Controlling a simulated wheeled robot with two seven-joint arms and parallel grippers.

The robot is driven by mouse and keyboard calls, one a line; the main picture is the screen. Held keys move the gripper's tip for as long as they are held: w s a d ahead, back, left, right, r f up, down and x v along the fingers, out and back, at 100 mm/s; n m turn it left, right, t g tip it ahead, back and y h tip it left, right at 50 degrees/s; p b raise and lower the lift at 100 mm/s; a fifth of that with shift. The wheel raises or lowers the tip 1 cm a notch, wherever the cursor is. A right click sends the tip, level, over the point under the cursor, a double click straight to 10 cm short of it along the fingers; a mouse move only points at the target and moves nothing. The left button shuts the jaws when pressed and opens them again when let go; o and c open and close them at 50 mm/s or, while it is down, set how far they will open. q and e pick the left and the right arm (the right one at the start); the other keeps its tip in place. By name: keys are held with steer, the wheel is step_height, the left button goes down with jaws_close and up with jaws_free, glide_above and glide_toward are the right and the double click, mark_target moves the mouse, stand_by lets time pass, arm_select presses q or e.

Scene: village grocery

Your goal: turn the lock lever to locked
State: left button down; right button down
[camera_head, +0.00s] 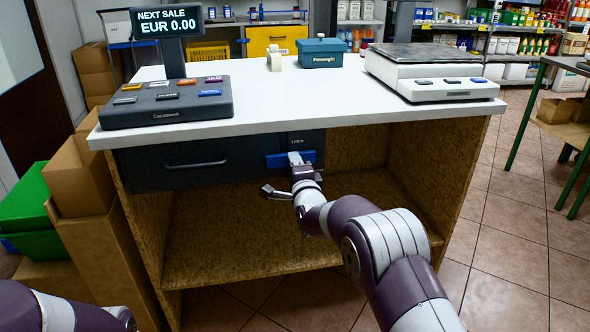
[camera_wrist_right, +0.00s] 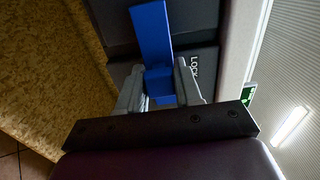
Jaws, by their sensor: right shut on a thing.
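The blue lock lever (camera_head: 277,161) lies roughly level on the dark panel under the counter, below the printed word LOCK. Its middle is partly hidden by my right gripper (camera_head: 297,160), which reaches it from the front. In the right wrist view, the lever's blue bar (camera_wrist_right: 152,35) runs upward from its block. That block sits between the two grey fingers of my right gripper (camera_wrist_right: 161,85), which is shut on it. The dark drawer (camera_head: 195,163) with its handle is left of the lever and looks closed. My left gripper is out of view; only part of my left arm shows at lower left.
The white counter top (camera_head: 290,105) overhangs the drawer and lever. On it stand a keypad till (camera_head: 165,102), a teal box (camera_head: 320,53) and a scale (camera_head: 428,72). An open wooden shelf (camera_head: 240,255) lies below.

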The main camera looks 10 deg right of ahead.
stand_by(0.5)
steer(key=c, duration=0.8)
jaws_free()
steer(key=shift+c, duration=0.2)
steer(key=s+p, duration=0.3)
steer(key=s, duration=0.9)
steer(key=shift+s+d, duration=0.25)
steer(key=shift+s, duration=0.1)
